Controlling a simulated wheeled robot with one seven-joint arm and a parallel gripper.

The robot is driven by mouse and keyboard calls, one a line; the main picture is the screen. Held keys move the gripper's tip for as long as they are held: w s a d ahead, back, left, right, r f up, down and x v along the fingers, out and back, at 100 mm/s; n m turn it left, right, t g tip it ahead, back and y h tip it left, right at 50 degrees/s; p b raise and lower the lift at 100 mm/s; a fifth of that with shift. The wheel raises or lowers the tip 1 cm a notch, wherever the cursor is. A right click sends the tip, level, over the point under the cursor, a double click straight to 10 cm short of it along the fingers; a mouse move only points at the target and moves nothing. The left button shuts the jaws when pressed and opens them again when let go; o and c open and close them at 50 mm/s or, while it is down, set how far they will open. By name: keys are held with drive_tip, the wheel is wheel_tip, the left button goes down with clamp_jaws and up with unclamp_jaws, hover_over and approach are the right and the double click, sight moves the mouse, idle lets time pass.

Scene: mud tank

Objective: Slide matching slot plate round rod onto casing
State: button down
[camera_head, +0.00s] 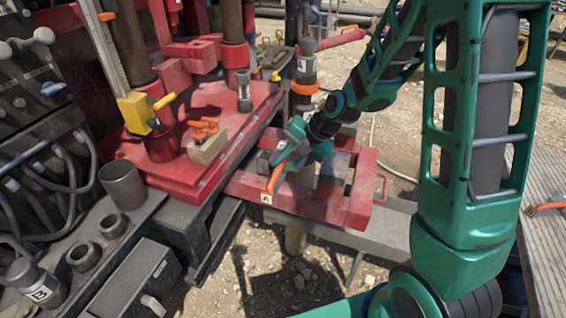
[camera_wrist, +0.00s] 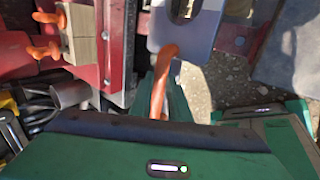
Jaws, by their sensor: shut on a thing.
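My gripper (camera_head: 300,150) is shut on an orange handle (camera_head: 273,180), low over the red frame. In the wrist view the orange handle (camera_wrist: 161,80) runs up toward a pale grey-blue plate (camera_wrist: 203,40) with a dark slot near the top edge. The gripper's fingertips are mostly hidden. I cannot make out for certain the rod or the casing, nor whether the plate is round a rod.
A red frame (camera_head: 352,206) lies under my gripper. Left of it, a red platform (camera_head: 190,185) carries a block with orange handles (camera_head: 208,147). A cylinder labelled B (camera_head: 35,285) stands at lower left. Another orange handle (camera_head: 545,208) lies at far right. Gravel shows below.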

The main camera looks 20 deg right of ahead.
sight(288, 161)
drive_tip(key=shift+w+d+f, duration=0.45)
drive_tip(key=shift+w+f, duration=0.05)
drive_tip(key=shift+w, duration=0.15)
drive_tip(key=shift+w+d+f, duration=0.45)
drive_tip(key=shift+w+f, duration=0.05)
drive_tip(key=shift+w, duration=0.15)
drive_tip(key=w+d, duration=0.5)
drive_tip(key=w, duration=0.2)
drive_tip(key=shift+w+d+f, duration=0.25)
drive_tip(key=shift+w+d, duration=0.05)
drive_tip(key=shift+w, duration=0.05)
idle(1.5)
drive_tip(key=shift+w+d, duration=0.15)
drive_tip(key=shift+d, duration=0.05)
idle(0.4)
drive_tip(key=shift+d+f, duration=0.1)
drive_tip(key=shift+f, duration=0.4)
idle(0.5)
drive_tip(key=c, duration=1.6)
unclamp_jaws()
drive_tip(key=shift+a, duration=0.2)
drive_tip(key=shift+s+f, duration=0.1)
drive_tip(key=shift+s, duration=0.1)
